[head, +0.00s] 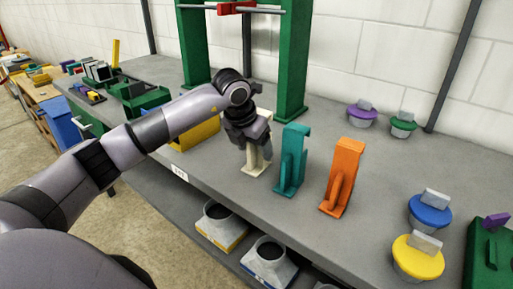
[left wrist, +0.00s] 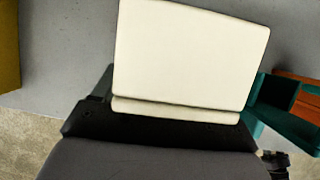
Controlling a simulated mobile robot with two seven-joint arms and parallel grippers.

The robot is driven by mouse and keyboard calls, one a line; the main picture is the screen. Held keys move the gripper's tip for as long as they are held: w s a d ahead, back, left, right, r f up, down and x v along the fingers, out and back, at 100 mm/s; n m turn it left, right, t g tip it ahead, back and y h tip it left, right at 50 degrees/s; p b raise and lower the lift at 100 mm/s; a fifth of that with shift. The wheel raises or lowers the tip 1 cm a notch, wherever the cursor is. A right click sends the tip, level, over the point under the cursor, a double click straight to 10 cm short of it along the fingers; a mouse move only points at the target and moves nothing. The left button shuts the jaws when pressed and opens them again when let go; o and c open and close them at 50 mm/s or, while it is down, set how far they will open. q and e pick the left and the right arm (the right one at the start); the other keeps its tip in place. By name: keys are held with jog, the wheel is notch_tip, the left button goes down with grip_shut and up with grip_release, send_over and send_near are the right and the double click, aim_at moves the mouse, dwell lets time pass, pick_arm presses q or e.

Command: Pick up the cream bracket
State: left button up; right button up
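The cream bracket (head: 255,168) stands upright on the grey workbench, left of a teal bracket and an orange one. My left gripper (head: 257,150) is at its upper part, pointing down, and covers much of it. In the left wrist view the cream bracket (left wrist: 190,55) fills the upper middle as a broad pale face, right against the dark gripper body. The fingertips are largely hidden there, so I cannot tell whether they press on it. The bracket's foot appears to rest on the bench. My right gripper is not in view.
The teal bracket (head: 292,160) stands close on the right, with the orange bracket (head: 343,178) beyond it. A green frame (head: 293,70) rises behind. A yellow block (head: 196,132) is left, partly behind my arm. Lidded pieces, including a blue one (head: 429,212), stand at right.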

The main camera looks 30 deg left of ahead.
pick_arm(q)
jog(key=c, duration=0.8)
jog(key=shift+r, duration=0.1)
jog(key=shift+r+p, duration=3.55)
jog(key=shift+r, duration=11.4)
